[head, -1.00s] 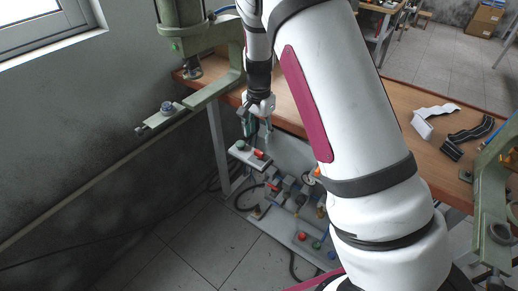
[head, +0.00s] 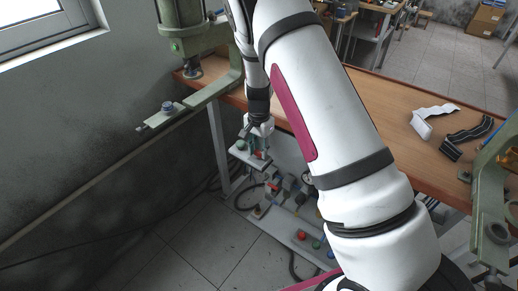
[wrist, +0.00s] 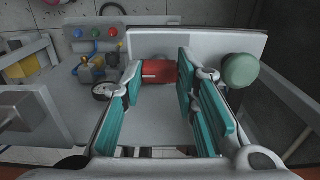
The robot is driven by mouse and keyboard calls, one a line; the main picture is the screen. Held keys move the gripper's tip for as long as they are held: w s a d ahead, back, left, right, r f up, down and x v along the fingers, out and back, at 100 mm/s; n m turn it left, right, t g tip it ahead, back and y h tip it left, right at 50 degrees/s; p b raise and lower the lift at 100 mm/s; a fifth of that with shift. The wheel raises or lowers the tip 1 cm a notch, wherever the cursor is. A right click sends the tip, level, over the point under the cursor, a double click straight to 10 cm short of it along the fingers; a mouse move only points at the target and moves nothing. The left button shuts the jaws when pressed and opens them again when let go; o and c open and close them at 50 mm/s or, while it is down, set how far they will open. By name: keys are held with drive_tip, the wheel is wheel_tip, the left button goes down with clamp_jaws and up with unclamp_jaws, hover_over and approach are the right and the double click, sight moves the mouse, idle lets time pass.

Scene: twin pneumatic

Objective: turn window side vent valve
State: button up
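A small grey valve panel with a red knob (wrist: 159,71) and a green knob (wrist: 240,71) shows in the wrist view. In the head view the green knob (head: 241,146) is at the panel's left, and the red knob is largely hidden by my gripper (head: 258,146). In the wrist view my gripper (wrist: 160,80), with teal finger pads, is open. Its fingers are apart, with the red knob between or just beyond their tips. I cannot tell whether they touch it. Which knob is the window-side vent valve is not marked.
A lower pneumatic board (head: 290,217) carries fittings, a gauge and coloured buttons. The wooden bench (head: 370,120) stands behind my arm. Green presses stand at left (head: 200,40) and right (head: 490,215). The wall is at left; the floor in front is mostly clear.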

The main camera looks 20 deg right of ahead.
clamp_jaws()
